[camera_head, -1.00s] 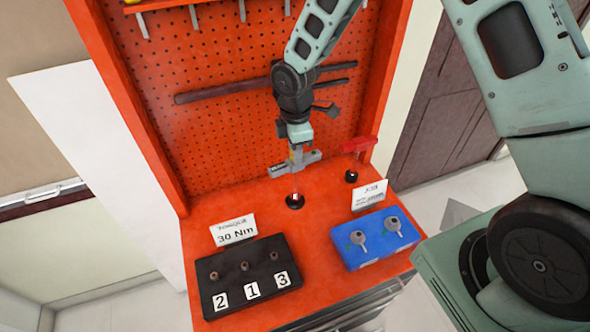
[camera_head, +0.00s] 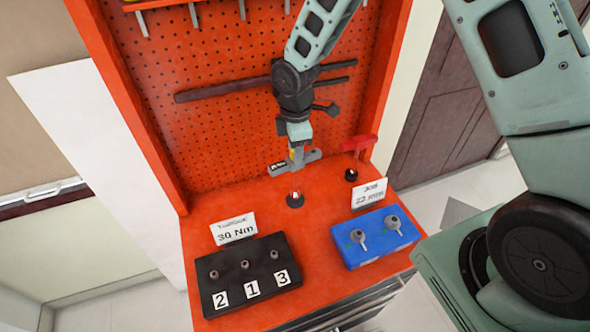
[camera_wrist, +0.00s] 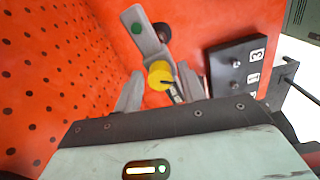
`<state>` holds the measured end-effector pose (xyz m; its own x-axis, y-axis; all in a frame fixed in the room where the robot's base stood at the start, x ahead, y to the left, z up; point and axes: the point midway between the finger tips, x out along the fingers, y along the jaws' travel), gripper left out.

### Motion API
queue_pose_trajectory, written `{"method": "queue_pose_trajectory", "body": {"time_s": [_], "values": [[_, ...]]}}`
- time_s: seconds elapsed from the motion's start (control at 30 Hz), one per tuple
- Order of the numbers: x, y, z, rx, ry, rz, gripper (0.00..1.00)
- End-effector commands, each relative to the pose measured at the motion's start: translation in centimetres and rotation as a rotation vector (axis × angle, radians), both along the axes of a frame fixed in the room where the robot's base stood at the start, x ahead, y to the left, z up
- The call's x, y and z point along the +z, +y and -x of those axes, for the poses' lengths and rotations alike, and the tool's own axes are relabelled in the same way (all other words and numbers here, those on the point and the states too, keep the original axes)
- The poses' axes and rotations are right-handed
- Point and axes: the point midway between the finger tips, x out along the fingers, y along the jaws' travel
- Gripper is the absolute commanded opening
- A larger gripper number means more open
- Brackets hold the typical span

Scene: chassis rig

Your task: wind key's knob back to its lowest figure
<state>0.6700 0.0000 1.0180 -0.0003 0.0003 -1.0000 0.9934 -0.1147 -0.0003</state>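The grey key (camera_head: 305,161) is a bar with a small label at its left end and a yellow knob (camera_wrist: 160,75), which shows clearly in the wrist view. A green dot marks the bar's far end there. My gripper (camera_head: 297,146) points down at the key above the bench. The knob's figures are too small to read. Below the key, a round black base (camera_head: 295,201) holds a short pale stub, with a small gap between.
A black block (camera_head: 226,283) has several pegs and labels 2, 1, 3. Cards read "TORQUE 30 Nm" (camera_head: 233,228) and "JOB 22 mm" (camera_head: 370,193). An orange pegboard rises behind.

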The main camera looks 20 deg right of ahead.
Motion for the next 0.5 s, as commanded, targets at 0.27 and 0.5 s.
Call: {"method": "queue_pose_trajectory", "body": {"time_s": [0.27, 0.5], "values": [[-0.2, 0.07, 0.0, -0.493, -0.002, 0.001, 0.4], [-0.03, 0.05, 0.02, -0.879, -0.001, 0.0, 0.4]]}}
